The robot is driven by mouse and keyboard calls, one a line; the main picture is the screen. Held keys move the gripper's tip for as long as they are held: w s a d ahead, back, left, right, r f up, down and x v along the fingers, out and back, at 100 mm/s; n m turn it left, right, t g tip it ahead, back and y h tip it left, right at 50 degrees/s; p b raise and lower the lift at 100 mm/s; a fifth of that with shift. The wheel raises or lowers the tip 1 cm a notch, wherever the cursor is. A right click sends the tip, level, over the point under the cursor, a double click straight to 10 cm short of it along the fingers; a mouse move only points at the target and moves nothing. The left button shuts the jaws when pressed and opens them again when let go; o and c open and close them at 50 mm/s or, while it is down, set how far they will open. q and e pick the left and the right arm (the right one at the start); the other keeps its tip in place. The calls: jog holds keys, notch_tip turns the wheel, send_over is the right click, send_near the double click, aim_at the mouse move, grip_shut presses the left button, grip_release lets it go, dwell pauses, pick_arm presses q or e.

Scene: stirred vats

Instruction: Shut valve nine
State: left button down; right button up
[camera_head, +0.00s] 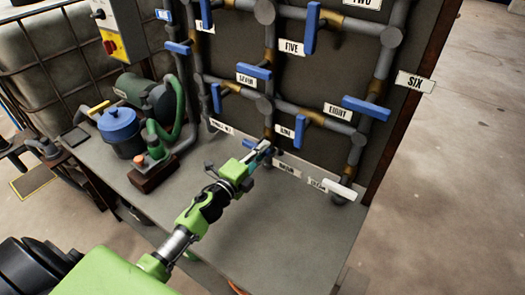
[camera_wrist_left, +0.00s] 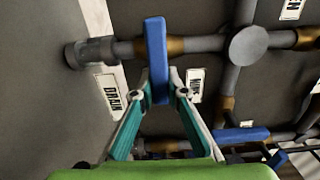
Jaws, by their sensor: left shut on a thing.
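My left gripper (camera_head: 264,147) is shut on a blue lever handle (camera_wrist_left: 155,60) low on the pipe panel. In the left wrist view, the handle stands between the teal fingers (camera_wrist_left: 156,92) and lies crosswise to its grey pipe. A brass valve body (camera_wrist_left: 177,45) sits beside it on that pipe. The plate marked NINE (camera_wrist_left: 195,85) is just right of the handle, and a plate marked DRAIN (camera_wrist_left: 109,96) is on its left. The NINE plate (camera_head: 284,131) also shows in the head view, just above and right of the gripper. My right gripper is not in view.
Another blue handle (camera_head: 299,130) is close to the right of the gripper. The EIGHT handle (camera_head: 366,108) and the SEVEN handle (camera_head: 254,71) are higher up. A green pump (camera_head: 150,97) and a blue pot (camera_head: 120,130) stand on the left. The grey bench front (camera_head: 285,235) is clear.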

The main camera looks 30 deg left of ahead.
pick_arm(q)
jog(key=c, duration=2)
grip_release()
jog(key=shift+s, duration=0.1)
jog(key=s, duration=0.4)
jog(key=s+a, duration=0.1)
jog(key=s, duration=0.6)
jog(key=shift+s+a, duration=0.35)
jog(key=shift+s, duration=0.05)
jog(key=shift+f, duration=0.1)
